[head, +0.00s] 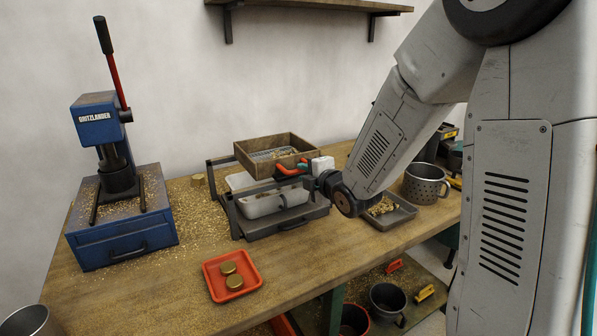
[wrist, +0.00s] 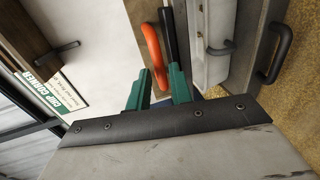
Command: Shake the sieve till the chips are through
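The sieve (head: 245,161) is a wooden box with a mesh floor, sitting on a dark stand above a white bin (head: 249,207). Some golden chips (head: 284,153) lie in it. Its orange handle (head: 288,170) is on the front and also shows in the wrist view (wrist: 152,50). My gripper (head: 308,178) is at this handle, reaching in from the right. In the wrist view its two green fingers (wrist: 158,88) stand close together, with the handle's end between them; the contact itself is partly hidden. The bin's contents are hard to make out.
A blue press (head: 122,225) stands at left amid scattered chips. A red tray (head: 250,283) with two brass pucks is in front. A grey tray of chips (head: 405,213) and a metal mug (head: 424,186) stand right of my gripper. A shelf (head: 320,4) hangs above.

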